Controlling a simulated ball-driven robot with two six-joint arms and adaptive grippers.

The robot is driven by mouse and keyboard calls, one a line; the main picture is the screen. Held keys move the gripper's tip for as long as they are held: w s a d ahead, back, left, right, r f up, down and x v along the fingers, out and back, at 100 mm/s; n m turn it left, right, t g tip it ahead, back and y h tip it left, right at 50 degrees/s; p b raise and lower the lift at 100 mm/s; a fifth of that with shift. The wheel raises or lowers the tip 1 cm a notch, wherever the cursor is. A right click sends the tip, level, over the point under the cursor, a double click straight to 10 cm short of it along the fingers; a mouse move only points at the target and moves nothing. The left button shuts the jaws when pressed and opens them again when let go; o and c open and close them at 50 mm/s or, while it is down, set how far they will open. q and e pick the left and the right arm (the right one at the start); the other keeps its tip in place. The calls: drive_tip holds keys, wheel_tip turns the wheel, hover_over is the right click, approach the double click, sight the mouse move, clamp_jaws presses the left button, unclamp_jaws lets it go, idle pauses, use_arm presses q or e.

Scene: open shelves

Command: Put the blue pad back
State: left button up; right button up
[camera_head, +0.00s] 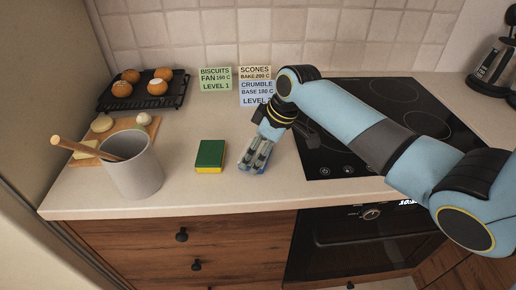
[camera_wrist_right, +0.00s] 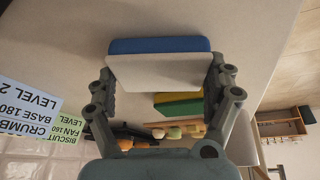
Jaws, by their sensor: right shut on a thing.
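The blue pad has a blue layer and a white layer and shows in the right wrist view (camera_wrist_right: 158,46) between my two fingers. My right gripper (camera_head: 257,156) is shut on it, with a finger at each end of the pad. In the head view the gripper points down at the counter, just right of the green and yellow sponge (camera_head: 210,155), and mostly covers the pad. I cannot tell whether the pad touches the counter. The sponge also shows behind the pad in the wrist view (camera_wrist_right: 180,107). My left gripper is not in view.
A grey utensil pot (camera_head: 137,174) with a wooden handle stands at left, by a board (camera_head: 72,152) with food. A black rack (camera_head: 169,98) holds buns behind. Note cards (camera_head: 216,79) lean at the wall. A black hob (camera_head: 335,150) lies right. The counter's front edge is close.

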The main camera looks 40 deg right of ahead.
drive_tip(key=o, duration=0.8)
drive_tip(key=shift+o, duration=0.2)
drive_tip(key=shift+s+d+r, duration=0.1)
drive_tip(key=shift+r, duration=0.3)
drive_tip(key=v, duration=1.1)
drive_tip(key=shift+s, duration=0.1)
